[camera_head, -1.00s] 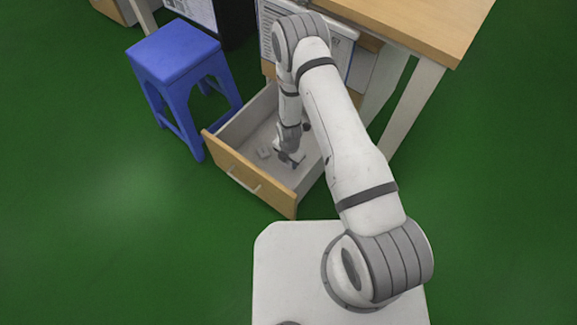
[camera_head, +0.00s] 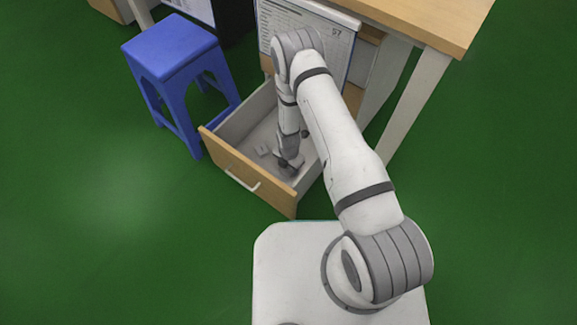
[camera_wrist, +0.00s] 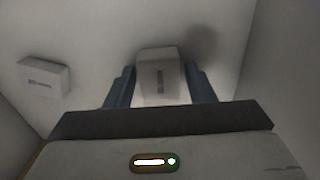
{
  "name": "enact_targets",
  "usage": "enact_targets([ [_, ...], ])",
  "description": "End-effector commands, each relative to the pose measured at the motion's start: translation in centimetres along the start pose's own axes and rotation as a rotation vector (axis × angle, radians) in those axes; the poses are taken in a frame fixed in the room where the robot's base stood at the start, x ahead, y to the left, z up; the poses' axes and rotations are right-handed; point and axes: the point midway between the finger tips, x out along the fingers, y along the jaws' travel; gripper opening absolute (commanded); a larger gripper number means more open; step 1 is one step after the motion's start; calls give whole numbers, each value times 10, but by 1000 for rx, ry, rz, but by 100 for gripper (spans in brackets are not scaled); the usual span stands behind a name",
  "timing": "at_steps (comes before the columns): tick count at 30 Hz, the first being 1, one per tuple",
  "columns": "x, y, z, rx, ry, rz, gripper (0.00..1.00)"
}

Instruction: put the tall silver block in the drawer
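The open drawer (camera_head: 249,187) has a wooden front and pale inner walls. My gripper (camera_head: 289,165) is inside it, pointing down near the drawer floor. In the wrist view a pale silver-grey block (camera_wrist: 159,76) with a small dark mark stands between the two blue fingers of my gripper (camera_wrist: 160,88). The fingers are very close to its sides; I cannot tell whether they press on it or leave a narrow gap. Whether its base touches the floor is hidden. In the head view my arm and gripper mostly hide this block.
A small pale box (camera_wrist: 43,78) lies on the drawer floor to the left, apart from the fingers; it also shows in the head view (camera_head: 263,150). Drawer walls are close on both sides. A blue stool (camera_head: 172,47) stands left of the drawer, and a wooden desk (camera_head: 430,22) behind right.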

Motion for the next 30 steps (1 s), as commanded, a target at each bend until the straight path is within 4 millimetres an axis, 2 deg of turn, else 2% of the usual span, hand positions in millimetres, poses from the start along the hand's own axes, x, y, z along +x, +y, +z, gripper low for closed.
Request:
enact_targets([
  [3,0,0,0,0,0,0,58],
  [13,-7,0,0,-1,0,0,58],
  [17,-29,1,0,-1,-1,2,58],
  [24,-83,1,0,-2,-2,1,58],
  [30,-114,1,0,-2,-2,1,58],
])
